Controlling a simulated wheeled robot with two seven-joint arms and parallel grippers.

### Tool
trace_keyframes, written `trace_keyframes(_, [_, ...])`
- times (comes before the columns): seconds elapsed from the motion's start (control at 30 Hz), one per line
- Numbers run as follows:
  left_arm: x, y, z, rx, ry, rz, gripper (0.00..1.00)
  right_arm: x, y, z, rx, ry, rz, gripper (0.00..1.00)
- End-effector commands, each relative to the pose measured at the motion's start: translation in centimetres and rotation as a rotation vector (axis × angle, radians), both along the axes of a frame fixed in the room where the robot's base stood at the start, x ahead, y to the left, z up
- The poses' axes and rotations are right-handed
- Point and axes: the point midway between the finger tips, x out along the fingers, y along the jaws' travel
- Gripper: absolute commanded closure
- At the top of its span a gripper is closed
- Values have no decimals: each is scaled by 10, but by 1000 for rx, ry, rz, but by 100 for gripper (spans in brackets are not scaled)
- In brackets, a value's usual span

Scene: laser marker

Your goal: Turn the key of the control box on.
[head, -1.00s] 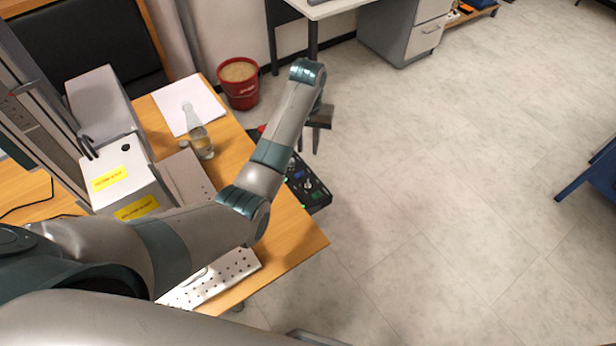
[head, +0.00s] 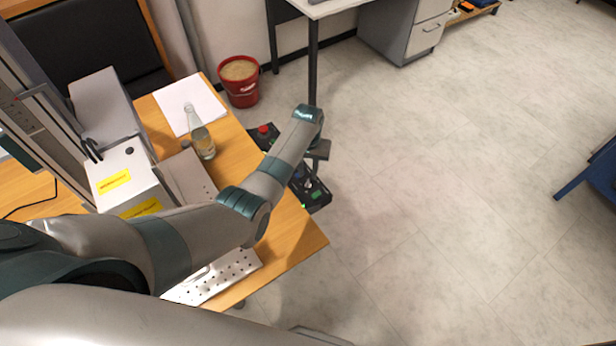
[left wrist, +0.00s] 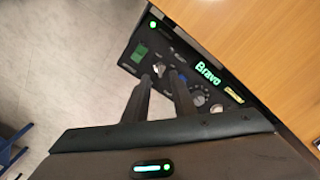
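The control box (head: 318,198) is a black panel at the table's right edge, partly hidden by my left arm in the head view. The left wrist view shows its face (left wrist: 186,48) with green "Bravo" lettering, a green switch, a round knob and a small silver piece that looks like the key (left wrist: 158,69). My left gripper (left wrist: 161,77) is open over the panel, its two fingers apart. The silver piece shows between the fingertips; I cannot tell whether they touch it. In the head view the left gripper (head: 313,172) is partly hidden by its wrist. My right gripper is not in view.
A red button (head: 264,129) shows at the box's far end. A glass bottle (head: 202,140), white paper (head: 185,103) and a white machine (head: 125,175) are on the wooden table (head: 285,245). A red bucket (head: 239,82) stands behind.

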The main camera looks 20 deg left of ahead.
Motion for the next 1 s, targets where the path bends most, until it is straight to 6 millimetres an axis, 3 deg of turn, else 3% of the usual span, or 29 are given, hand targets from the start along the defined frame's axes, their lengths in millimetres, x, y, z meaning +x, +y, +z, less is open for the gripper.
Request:
trace_keyframes(0.3, [0, 0, -35, 0, 2, 0, 76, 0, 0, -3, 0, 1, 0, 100])
trace_keyframes(0.77, [0, 0, -43, 0, 0, 0, 76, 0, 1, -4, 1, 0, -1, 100])
trace_keyframes(0.8, [0, 0, -43, 0, 0, 0, 78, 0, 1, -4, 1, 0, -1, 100])
trace_keyframes(0.9, [0, 0, -43, 0, 0, 0, 100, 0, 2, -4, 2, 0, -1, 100])
trace_keyframes(1.0, [0, 0, -43, 0, 0, 0, 100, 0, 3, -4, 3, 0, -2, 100])
